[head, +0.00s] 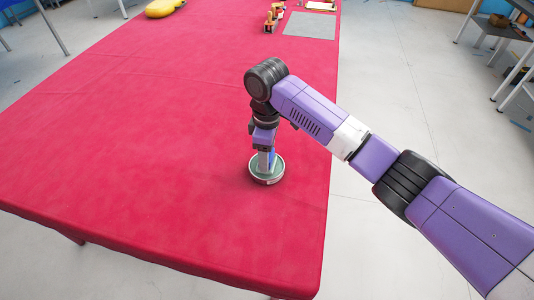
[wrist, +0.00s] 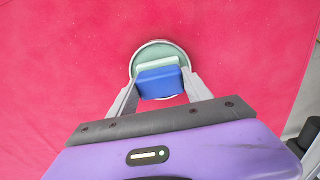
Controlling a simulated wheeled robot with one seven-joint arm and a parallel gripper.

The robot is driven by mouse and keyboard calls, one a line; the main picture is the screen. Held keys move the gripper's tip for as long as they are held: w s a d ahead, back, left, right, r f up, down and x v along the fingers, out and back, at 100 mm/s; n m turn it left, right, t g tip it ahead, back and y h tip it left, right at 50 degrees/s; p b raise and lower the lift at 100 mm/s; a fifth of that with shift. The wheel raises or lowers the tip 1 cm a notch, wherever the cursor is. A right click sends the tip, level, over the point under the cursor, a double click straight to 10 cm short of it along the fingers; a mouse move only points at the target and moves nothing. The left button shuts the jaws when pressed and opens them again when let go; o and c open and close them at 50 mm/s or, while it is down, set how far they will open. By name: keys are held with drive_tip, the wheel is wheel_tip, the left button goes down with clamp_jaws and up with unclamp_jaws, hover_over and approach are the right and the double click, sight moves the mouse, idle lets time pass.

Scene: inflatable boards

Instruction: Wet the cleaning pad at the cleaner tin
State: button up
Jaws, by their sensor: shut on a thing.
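The cleaner tin (head: 278,175) is a low round tin with a metal rim and a pale green inside, on the red table near its right edge. It also shows in the wrist view (wrist: 160,47). My gripper (head: 264,163) points down over the tin. In the wrist view my gripper (wrist: 160,84) is shut on the cleaning pad (wrist: 160,82), a blue block with a pale green layer on its far side. The pad is over or in the tin; whether it touches the green surface is hidden.
The red table (head: 170,120) is clear around the tin. At its far end are a yellow rounded object (head: 163,7), a grey mat (head: 310,25) and small orange-brown items (head: 272,17). Metal shelves (head: 495,40) stand on the floor at the right.

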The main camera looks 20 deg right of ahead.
drive_tip(key=shift+s+f, duration=0.1)
wheel_tip(320, 180, up, 7)
drive_tip(key=p, duration=0.7)
idle(0.8)
